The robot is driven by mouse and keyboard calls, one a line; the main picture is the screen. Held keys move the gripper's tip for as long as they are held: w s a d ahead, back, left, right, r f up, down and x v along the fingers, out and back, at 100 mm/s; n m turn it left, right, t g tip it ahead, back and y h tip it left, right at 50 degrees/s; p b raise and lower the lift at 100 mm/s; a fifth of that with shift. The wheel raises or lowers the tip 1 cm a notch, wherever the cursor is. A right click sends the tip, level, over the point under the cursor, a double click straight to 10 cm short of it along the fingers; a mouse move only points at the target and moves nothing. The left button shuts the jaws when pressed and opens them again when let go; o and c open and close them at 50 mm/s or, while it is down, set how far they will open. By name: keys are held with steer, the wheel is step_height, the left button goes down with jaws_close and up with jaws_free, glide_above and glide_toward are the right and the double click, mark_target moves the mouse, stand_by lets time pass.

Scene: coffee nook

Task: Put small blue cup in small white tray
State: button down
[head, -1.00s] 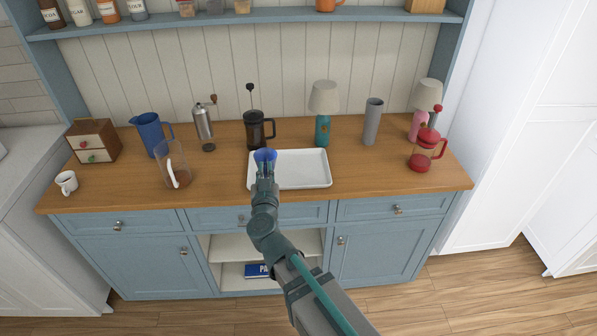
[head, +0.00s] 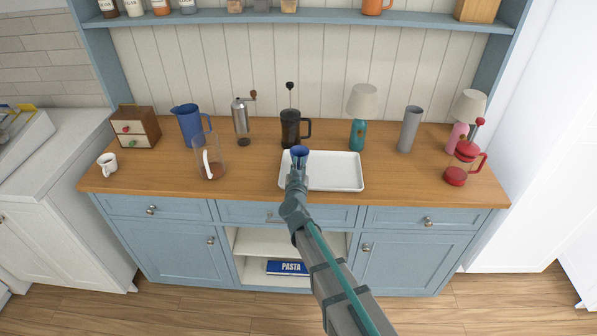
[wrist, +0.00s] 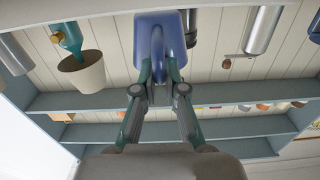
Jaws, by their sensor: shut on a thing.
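The small blue cup (head: 299,152) is in my gripper (head: 298,165), in front of the French press at the left part of the tray. In the wrist view the blue cup (wrist: 160,38) fills the top middle, and my gripper (wrist: 158,68) is shut on its handle side. The small white tray (head: 335,172) lies on the wooden counter. The cup appears over the tray's left end; I cannot tell its height above it. My arm hides part of the tray's left front corner.
A dark French press (head: 291,130) stands just behind the tray's left end. A teal lamp (head: 359,130) stands behind its right part. A glass jug (head: 210,160) is to the left, a red press (head: 463,165) to the right. Bare counter (head: 410,178) lies right of the tray.

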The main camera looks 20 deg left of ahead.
steer(key=shift+w+f+p, duration=0.15)
steer(key=shift+f+p, duration=0.05)
steer(key=shift+f, duration=0.7)
steer(key=shift+w+f+p, duration=0.1)
steer(key=shift+f+p, duration=0.05)
steer(key=shift+f, duration=0.75)
steer(key=c, duration=1.2)
jaws_free()
steer(key=shift+f, duration=0.15)
steer(key=shift+c, duration=0.2)
